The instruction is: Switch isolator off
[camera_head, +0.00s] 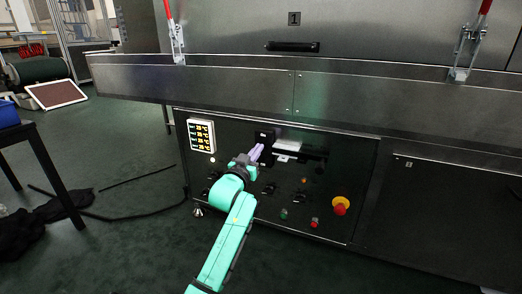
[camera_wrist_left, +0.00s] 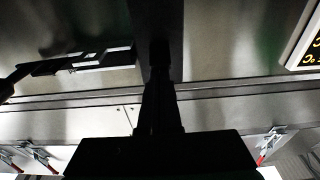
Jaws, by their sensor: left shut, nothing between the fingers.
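The dryer's black control panel (camera_head: 345,180) carries several knobs, buttons and a display. I cannot tell for sure which control is the isolator. A black fitting with white plates (camera_head: 287,146) sits at the panel's upper middle; it shows at the left of the left wrist view (camera_wrist_left: 95,60). My left gripper (camera_head: 257,151) is in front of the panel, just left of this fitting, with its pale purple fingers shut and empty. In the left wrist view the gripper (camera_wrist_left: 160,52) is a dark silhouette. Whether it touches the panel is unclear. My right gripper is not in view.
A lit display (camera_head: 201,135) is at the panel's upper left. A red and yellow emergency button (camera_head: 341,206) is lower right. A steel ledge (camera_head: 230,84) runs above the panel.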

